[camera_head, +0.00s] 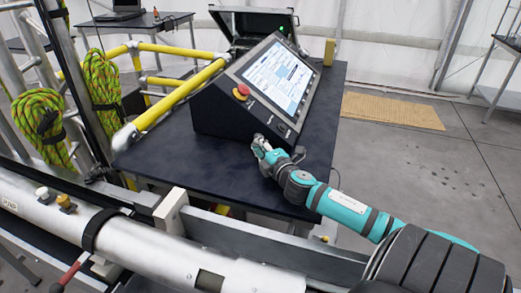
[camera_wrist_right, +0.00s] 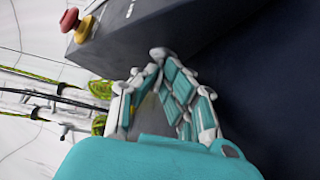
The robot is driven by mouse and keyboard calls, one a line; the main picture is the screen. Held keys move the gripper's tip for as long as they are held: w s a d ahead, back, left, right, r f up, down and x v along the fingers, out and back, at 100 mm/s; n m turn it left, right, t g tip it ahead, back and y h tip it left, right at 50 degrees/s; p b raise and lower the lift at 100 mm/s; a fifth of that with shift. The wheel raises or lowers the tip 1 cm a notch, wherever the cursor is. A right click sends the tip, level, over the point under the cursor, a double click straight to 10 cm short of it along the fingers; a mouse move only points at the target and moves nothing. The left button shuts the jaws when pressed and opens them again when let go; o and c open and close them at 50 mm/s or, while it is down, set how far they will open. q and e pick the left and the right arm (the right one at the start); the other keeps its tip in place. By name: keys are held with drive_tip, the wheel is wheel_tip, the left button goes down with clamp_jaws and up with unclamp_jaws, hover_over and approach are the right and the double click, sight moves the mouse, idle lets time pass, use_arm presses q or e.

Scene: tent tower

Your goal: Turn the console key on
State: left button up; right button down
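The black console (camera_head: 213,112) stands on the dark table, with a lit screen (camera_head: 279,78) on its sloped face. A red mushroom button on a yellow base (camera_head: 241,91) sits at the face's left; it also shows in the right wrist view (camera_wrist_right: 75,23). A small dark round fitting (camera_head: 281,130) sits low on the face; I cannot tell if it is the key. My right gripper (camera_head: 259,143) is at the console's lower front edge. In the right wrist view its fingertips (camera_wrist_right: 151,65) come together in front of the dark housing. No key shows between them. My left gripper is out of view.
The dark table (camera_head: 170,150) has free room left of the console. An open black case (camera_head: 255,22) stands behind it. Yellow rails (camera_head: 180,93) and coiled green ropes (camera_head: 101,80) are at left. A white tube (camera_head: 120,235) crosses the front.

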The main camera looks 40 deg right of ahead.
idle(0.3)
drive_tip(key=c, duration=1.5)
unclamp_jaws()
